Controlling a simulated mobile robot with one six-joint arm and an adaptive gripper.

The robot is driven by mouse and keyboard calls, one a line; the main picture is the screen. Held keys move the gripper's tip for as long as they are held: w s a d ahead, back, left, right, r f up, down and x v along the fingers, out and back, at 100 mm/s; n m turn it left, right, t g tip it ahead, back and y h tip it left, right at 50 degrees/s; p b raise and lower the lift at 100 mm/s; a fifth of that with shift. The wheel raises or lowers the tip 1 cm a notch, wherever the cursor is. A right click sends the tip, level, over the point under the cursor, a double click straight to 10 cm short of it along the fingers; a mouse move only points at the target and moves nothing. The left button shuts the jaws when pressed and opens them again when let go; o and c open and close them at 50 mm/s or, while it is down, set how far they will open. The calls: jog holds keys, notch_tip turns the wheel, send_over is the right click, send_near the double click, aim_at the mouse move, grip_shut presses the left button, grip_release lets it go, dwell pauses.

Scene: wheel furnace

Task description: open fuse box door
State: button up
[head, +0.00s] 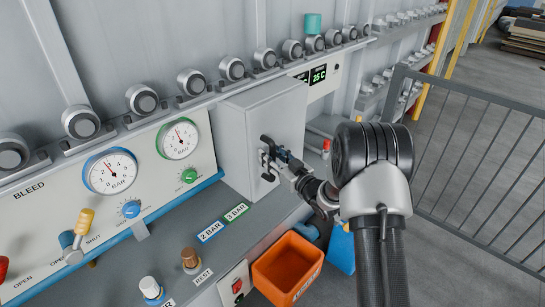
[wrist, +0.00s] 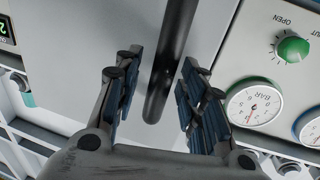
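The fuse box (head: 235,140) is a light grey box standing on the console, and its door (head: 283,115) looks closed. A dark bar handle (wrist: 174,50) runs along the door in the wrist view. My gripper (head: 272,158) is at the door in the head view and hides part of the handle. In the wrist view my gripper (wrist: 158,92) is open, with one blue-padded finger on each side of the handle. Gaps show between the handle and both fingers. The depth of the handle between the fingers is hard to judge.
Pressure gauges (head: 110,172) and a green knob (head: 189,176) are on the panel left of the box. An orange bin (head: 287,268) is below in front. A grey railing (head: 480,150) stands at the right. My arm fills the space right of the box.

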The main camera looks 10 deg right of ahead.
jog(key=shift+c, duration=0.3)
grip_shut()
dwell(0.5)
